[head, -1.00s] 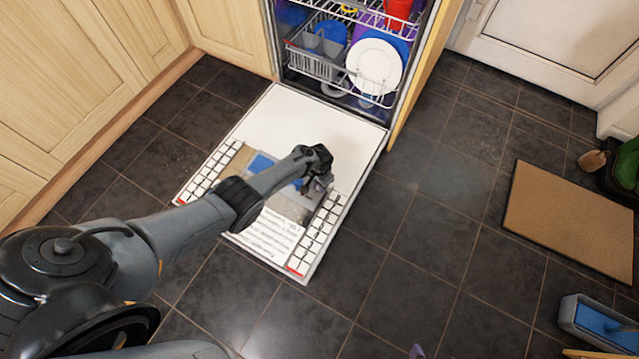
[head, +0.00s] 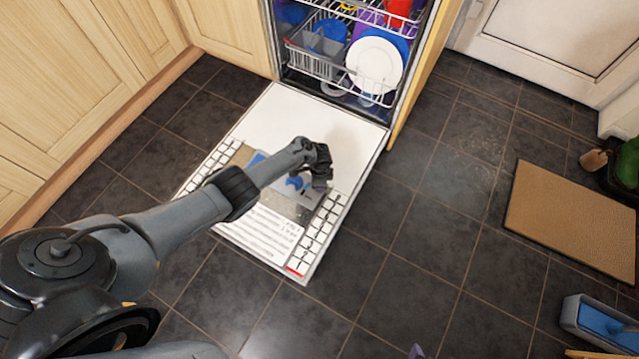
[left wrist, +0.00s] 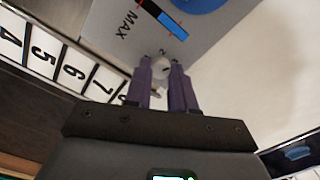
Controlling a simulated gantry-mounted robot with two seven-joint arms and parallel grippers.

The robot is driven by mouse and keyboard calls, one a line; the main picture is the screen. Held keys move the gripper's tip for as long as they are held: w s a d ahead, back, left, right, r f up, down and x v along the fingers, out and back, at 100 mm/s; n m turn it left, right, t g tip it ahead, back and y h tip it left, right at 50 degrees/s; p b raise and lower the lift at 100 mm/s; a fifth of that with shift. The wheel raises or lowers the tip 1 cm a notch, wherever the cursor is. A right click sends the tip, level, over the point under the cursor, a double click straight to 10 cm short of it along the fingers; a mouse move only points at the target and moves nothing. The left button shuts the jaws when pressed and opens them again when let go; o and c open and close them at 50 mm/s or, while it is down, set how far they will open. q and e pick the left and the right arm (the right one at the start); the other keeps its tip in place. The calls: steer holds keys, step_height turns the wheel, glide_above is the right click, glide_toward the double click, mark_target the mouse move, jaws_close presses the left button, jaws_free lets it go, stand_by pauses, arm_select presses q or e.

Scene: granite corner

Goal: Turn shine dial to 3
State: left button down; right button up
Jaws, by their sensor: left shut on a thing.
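The open dishwasher door (head: 293,116) lies flat with a control panel on its inner face. My left gripper (head: 320,184) is over the right part of that panel. In the left wrist view, my left gripper (left wrist: 164,66) has its two purple fingers close together around a small pale knob (left wrist: 163,71), apparently the shine dial, which they mostly hide. A small "2" is printed just beyond the fingertips. The dial's pointer and exact setting cannot be read. My right gripper is not in view.
A strip of numbered white tiles (left wrist: 75,72) runs beside the dial, with "MAX" and a blue bar printed nearby. The dishwasher rack (head: 318,65) with dishes stands open behind. A brown mat (head: 570,222) lies on the tiled floor at right.

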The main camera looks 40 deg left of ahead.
arm_select(q)
steer(key=shift+m, duration=0.5)
steer(key=c, duration=0.9)
jaws_free()
steer(key=shift+c, duration=0.2)
step_height(320, 180, up, 11)
steer(key=p, duration=0.8)
steer(key=shift+f, duration=0.1)
